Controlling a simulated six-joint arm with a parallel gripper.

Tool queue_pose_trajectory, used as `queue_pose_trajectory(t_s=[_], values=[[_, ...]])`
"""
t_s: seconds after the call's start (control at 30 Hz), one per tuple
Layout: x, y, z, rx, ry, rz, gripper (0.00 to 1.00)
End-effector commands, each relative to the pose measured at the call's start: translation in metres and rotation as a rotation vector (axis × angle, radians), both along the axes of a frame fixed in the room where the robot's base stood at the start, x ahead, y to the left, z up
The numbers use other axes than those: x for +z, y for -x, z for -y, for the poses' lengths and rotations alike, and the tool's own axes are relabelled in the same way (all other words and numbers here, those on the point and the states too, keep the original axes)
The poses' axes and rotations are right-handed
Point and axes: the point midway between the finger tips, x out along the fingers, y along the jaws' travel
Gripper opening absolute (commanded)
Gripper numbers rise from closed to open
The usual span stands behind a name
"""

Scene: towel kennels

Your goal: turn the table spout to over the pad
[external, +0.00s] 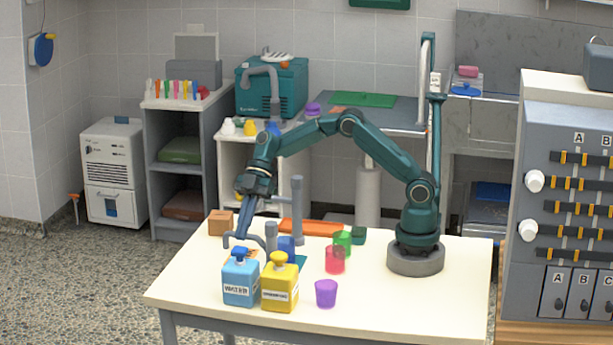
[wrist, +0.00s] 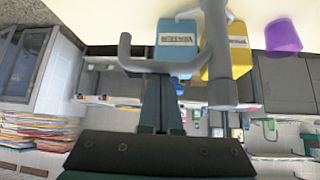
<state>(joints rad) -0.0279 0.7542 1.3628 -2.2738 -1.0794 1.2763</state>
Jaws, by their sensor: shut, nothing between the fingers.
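The grey table spout (external: 271,238) stands on the white table behind the bottles. Its pipe reaches left to a bent end, above and behind the blue WATER bottle (external: 240,281). In the wrist view the spout's pipe (wrist: 150,65) crosses in front of my fingers. My gripper (external: 240,231) is shut and empty, pointing down close beside the pipe; I cannot tell whether it touches. A teal patch (external: 301,262) and an orange patch (external: 252,254) lie partly hidden behind the bottles. I cannot tell which is the pad.
A yellow bottle (external: 280,285) stands right of the blue one. Purple (external: 326,293), red (external: 335,261) and green (external: 343,240) cups stand to the right. A grey post (external: 297,208), a brown block (external: 220,222) and an orange flat piece (external: 312,228) are nearby. The table's front right is clear.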

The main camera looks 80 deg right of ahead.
Motion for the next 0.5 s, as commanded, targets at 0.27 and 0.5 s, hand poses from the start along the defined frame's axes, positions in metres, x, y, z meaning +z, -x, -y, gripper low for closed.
queue_pose_trajectory(t_s=[0.27, 0.5], values=[[0.001, 0.003, 0.011, -0.163, 0.001, -0.001, 0.00], [0.000, 0.008, 0.025, -0.384, 0.002, -0.001, 0.00]])
